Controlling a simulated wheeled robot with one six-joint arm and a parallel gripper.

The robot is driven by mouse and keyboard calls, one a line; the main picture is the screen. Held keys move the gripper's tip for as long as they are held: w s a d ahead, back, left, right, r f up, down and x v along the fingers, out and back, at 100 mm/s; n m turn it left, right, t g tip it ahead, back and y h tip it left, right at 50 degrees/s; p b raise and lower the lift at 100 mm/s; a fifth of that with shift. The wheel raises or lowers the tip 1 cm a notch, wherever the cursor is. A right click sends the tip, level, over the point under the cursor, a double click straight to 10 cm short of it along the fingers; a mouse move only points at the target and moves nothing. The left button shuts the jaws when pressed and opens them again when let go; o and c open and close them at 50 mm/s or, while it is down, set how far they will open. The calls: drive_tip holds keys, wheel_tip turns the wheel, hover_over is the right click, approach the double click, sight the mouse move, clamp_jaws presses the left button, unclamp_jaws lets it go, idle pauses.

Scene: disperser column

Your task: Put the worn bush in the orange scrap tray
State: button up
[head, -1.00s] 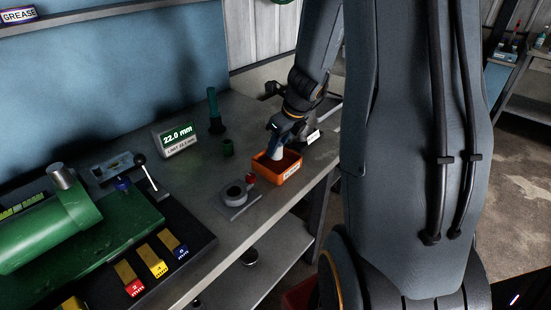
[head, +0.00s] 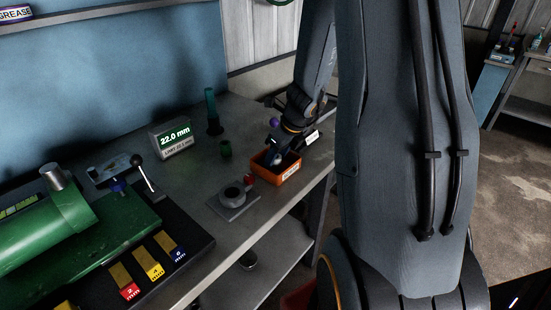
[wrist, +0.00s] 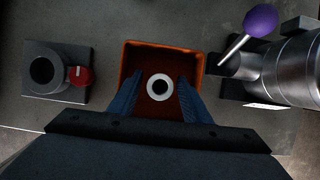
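The worn bush is a pale ring (wrist: 159,87) seen end-on inside the orange scrap tray, with dark tray floor around it. The orange scrap tray (head: 289,174) stands near the bench's front edge; its rim also shows in the wrist view (wrist: 133,58). My gripper (wrist: 159,78) reaches down into the tray with its two blue fingers on either side of the bush. A gap shows between each finger and the bush, so the gripper is open. In the head view my gripper (head: 277,155) partly hides the bush and the tray inside.
A grey fixture (head: 231,197) with a red knob (wrist: 80,76) is left of the tray. A metal cylinder (wrist: 285,70) and a purple-knobbed lever (wrist: 261,20) stand close on the right. A 22.0 mm display (head: 174,138) and green press (head: 60,230) are farther left.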

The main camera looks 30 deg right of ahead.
drive_tip(key=shift+r, duration=0.1)
drive_tip(key=shift+r, duration=0.3)
drive_tip(key=p+v, duration=0.2)
drive_tip(key=v, duration=0.8)
drive_tip(key=s+a+n+g, duration=0.1)
drive_tip(key=s+a+n, duration=0.4)
drive_tip(key=n, duration=1.1)
drive_tip(key=s+a+n+g+h, duration=0.1)
drive_tip(key=s+a+n, duration=0.5)
drive_tip(key=a+n, duration=0.5)
drive_tip(key=n, duration=0.5)
drive_tip(key=shift+s+a+h, duration=0.25)
drive_tip(key=shift+h, duration=0.05)
drive_tip(key=shift+g, duration=0.5)
wheel_tip(320, 180, down, 5)
drive_tip(key=b, duration=0.4)
drive_tip(key=shift+w+f, duration=0.1)
drive_tip(key=shift+f, duration=0.05)
